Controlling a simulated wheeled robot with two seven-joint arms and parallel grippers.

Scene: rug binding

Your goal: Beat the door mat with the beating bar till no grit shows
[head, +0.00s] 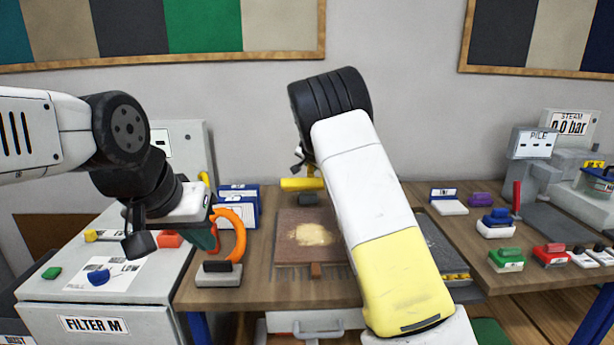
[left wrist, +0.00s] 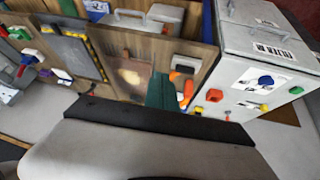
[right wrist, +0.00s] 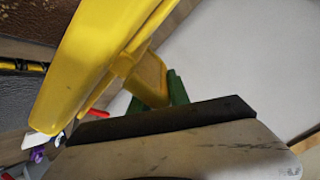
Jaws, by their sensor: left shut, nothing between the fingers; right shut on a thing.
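The door mat (head: 290,256) lies flat on the wooden table, brown and fringed at its near edge. A pale patch of grit (head: 312,235) shows on its middle; the mat also shows in the left wrist view (left wrist: 124,82). The yellow beating bar (head: 300,184) is over the mat's far end, and it fills much of the right wrist view (right wrist: 95,60). My right gripper (right wrist: 175,90) is shut on it; my right arm hides that gripper in the head view. My left gripper (head: 207,238) is shut and empty, left of the mat, with green fingers.
An orange hook-shaped piece (head: 238,236) on a grey base stands beside my left gripper. The grey filter cabinet (head: 100,290) is at left. A dark tray (head: 440,245) lies right of the mat. Several coloured-handled blocks (head: 506,259) stand at right.

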